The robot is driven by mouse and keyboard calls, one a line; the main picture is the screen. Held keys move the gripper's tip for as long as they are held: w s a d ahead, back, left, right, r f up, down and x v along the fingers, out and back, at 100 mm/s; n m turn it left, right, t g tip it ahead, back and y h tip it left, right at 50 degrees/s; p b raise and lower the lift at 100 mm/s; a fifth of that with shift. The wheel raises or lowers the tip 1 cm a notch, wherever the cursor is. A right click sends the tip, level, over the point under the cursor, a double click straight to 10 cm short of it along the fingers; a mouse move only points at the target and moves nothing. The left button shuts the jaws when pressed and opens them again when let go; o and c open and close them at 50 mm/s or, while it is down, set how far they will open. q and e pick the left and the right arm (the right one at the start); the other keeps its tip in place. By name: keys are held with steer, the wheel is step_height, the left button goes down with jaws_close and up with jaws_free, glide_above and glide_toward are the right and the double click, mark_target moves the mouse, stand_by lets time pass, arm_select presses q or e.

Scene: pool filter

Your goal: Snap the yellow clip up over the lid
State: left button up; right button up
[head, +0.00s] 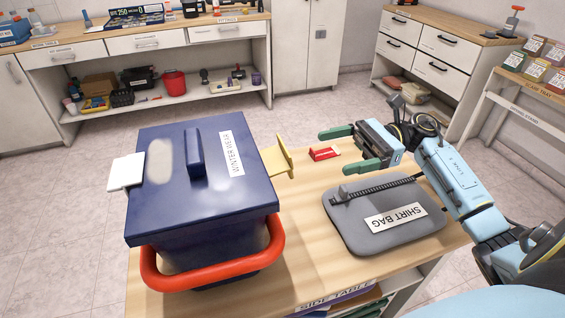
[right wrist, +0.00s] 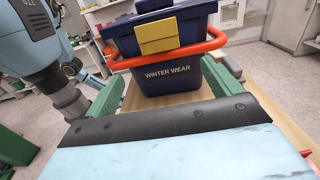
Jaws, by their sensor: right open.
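The dark blue lidded bin (head: 200,240) stands on the wooden table at left in the head view. Its lid (head: 165,205) has a raised blue grip and a WINTER WEAR label. The yellow clip (head: 286,158) sticks out from the bin's right side, swung outward from the lid edge. The right wrist view shows the clip (right wrist: 158,37) as a yellow plate facing me. My right gripper (head: 335,151) is open and empty, its green fingers apart, to the right of the clip and clear of it. My left gripper is out of view.
A white clip plate (head: 126,172) juts from the lid's left edge. A red handle (head: 215,275) loops around the bin's front. A grey shirt bag (head: 350,215) lies on the table (head: 290,255) at right. A small red box (head: 324,153) lies near my right gripper.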

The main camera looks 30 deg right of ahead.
mark_target(285, 162)
steer(key=p+x, duration=0.1)
steer(key=x, duration=1.1)
steer(key=shift+a+r, duration=0.1)
steer(key=shift+a, duration=0.05)
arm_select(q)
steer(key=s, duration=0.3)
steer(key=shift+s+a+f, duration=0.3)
arm_select(e)
steer(key=c, duration=1)
